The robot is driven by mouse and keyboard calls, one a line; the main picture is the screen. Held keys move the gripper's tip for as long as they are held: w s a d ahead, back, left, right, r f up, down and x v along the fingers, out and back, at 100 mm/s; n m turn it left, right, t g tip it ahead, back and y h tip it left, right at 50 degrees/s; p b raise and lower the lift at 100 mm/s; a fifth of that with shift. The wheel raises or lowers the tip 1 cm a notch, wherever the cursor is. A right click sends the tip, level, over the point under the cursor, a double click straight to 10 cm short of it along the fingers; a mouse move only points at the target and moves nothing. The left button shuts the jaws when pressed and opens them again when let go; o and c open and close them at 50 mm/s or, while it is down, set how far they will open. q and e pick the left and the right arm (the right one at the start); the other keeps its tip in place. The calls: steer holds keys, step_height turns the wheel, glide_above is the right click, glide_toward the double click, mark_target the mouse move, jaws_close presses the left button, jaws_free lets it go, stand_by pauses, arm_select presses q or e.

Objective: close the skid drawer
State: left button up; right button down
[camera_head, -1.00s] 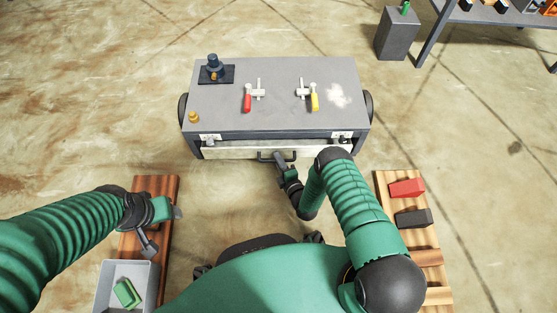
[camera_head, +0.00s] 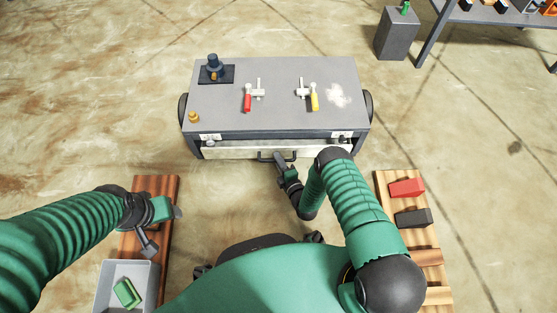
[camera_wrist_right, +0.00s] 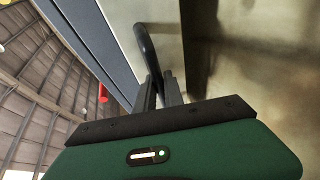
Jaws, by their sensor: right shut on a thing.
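The skid is a grey box (camera_head: 275,110) on wheels, and its drawer (camera_head: 235,153) is the pale front panel along its near side. The drawer front sits a little proud of the box, with a dark gap above it. A black bar handle (camera_head: 265,157) is on the drawer; it also shows in the right wrist view (camera_wrist_right: 146,48). My right gripper (camera_head: 281,160) is shut on the handle, its fingers (camera_wrist_right: 158,85) around the bar's near end. My left gripper (camera_head: 164,226) is open and empty over the left wooden board, far from the drawer.
A red-handled clamp (camera_head: 248,99), a yellow-handled clamp (camera_head: 314,100) and a dark fitting (camera_head: 213,68) stand on the skid top. A grey bin (camera_head: 107,285) with a green sponge is at lower left. A wooden pallet (camera_head: 384,190) with blocks is at right.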

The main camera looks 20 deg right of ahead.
steer(key=shift+s+f, duration=0.1)
steer(key=shift+f, duration=0.1)
steer(key=w, duration=0.2)
steer(key=w+d+b, duration=0.1)
steer(key=w, duration=0.1)
steer(key=shift+b, duration=0.3)
steer(key=shift+w+d+r, duration=0.1)
steer(key=c, duration=1.7)
jaws_free()
steer(key=shift+w, duration=0.1)
